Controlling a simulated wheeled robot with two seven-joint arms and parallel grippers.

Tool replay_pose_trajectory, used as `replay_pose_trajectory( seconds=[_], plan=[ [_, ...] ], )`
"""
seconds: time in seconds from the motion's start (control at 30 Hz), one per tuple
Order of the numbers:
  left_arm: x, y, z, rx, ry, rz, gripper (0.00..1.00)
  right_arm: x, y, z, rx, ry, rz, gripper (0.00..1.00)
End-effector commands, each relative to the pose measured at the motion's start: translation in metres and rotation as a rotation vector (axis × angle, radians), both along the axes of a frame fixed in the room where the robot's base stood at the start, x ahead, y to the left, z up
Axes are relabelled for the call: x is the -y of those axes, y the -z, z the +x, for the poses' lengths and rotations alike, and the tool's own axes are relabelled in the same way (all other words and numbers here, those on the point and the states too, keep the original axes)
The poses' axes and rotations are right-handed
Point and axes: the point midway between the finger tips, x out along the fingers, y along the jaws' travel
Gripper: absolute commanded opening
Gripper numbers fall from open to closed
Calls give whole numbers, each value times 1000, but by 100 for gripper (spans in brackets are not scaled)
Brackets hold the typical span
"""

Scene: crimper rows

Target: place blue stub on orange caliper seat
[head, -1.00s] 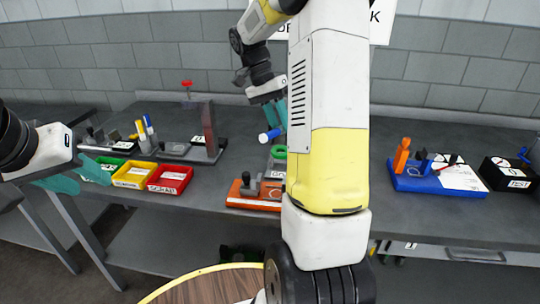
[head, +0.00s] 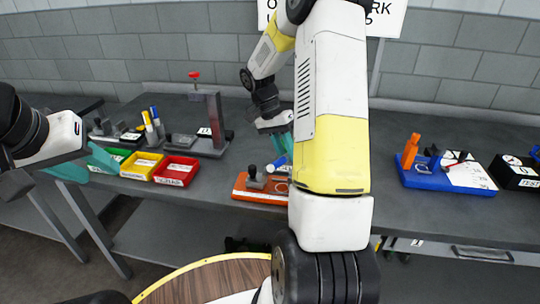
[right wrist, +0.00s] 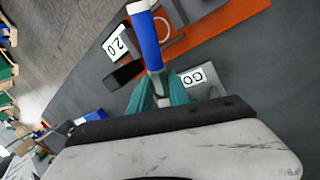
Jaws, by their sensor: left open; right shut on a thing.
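My right gripper (head: 284,142) is shut on the blue stub (right wrist: 148,40), a blue cylinder with a white end, which also shows in the head view (head: 278,162). The orange caliper (head: 262,197) lies on the bench as an orange base with a grey clamp. In the right wrist view its orange base (right wrist: 225,22) has a pale ring (right wrist: 164,31), partly hidden behind the stub. The stub is over or beside this ring; contact cannot be told. My left gripper (head: 98,160) is open and empty at the left, by the bins.
Green, yellow (head: 142,166) and red (head: 176,171) bins stand left of the caliper, with a grey stand (head: 216,125) behind. A blue fixture (head: 435,177) and a black TEST box (head: 517,172) are at the right. Bench between caliper and blue fixture is partly hidden by my right arm.

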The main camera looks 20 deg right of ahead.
Motion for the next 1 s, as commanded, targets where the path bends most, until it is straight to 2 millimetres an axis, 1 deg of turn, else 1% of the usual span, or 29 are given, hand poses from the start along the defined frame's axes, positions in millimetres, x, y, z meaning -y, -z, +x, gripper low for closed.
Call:
replay_pose_trajectory(
  seconds=[0.03, 0.27, 0.4, 0.5, 0.73, 0.87, 0.9, 1.0],
  plan=[
    [0, 0, 0, 0, 0, 0, 42, 0, 6, 0, -2, -1, 0, 0],
    [0, 0, 0, 0, 0, 0, 42, 1, 23, 0, -2, 0, -1, 0],
    [0, 0, 0, 0, 0, 0, 42, 0, 44, -1, -3, -1, -1, 0],
    [0, 0, 0, 0, 0, 0, 42, 0, 54, 0, -1, 0, -1, 0],
    [0, 0, 0, 0, 0, 0, 42, 0, 54, 0, 1, -1, -1, 0],
    [0, 0, 0, 0, 0, 0, 42, 0, 58, 1, 1, -2, -1, 0],
    [0, 0, 0, 0, 0, 0, 42, 0, 58, 1, 2, -1, -1, 27],
    [0, 0, 0, 0, 0, 0, 42, 0, 58, 1, 2, -1, -1, 45]
  ],
)
